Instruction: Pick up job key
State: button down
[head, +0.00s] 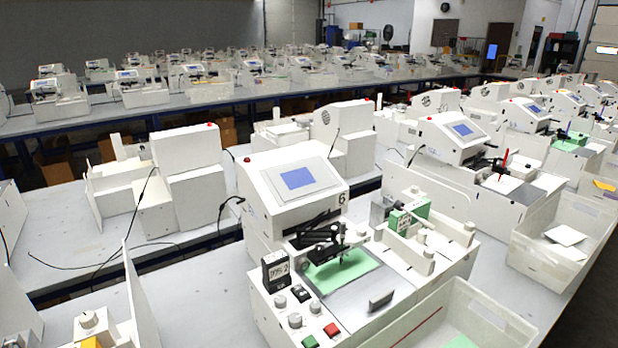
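I cannot pick out a job key with certainty. A small black block with a white number label (276,271) stands upright at the front left of the nearest pen plotter (297,180), which is marked 6. I cannot tell whether this block is the key. The plotter has a lit blue screen, and its black pen carriage (325,238) is over a green sheet (342,270). Knobs, a red button (331,330) and a green button (310,341) are on its front panel. My gripper is not in view.
A clear bin (470,310) stands at the plotter's right front, and another bin (556,246) is farther right. Similar plotters fill the tables behind.

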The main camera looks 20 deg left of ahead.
aim_at(276, 265)
jog(key=i+u, duration=0.1)
jog(key=u, duration=0.35)
jog(key=i+u, duration=0.1)
jog(key=u, duration=0.35)
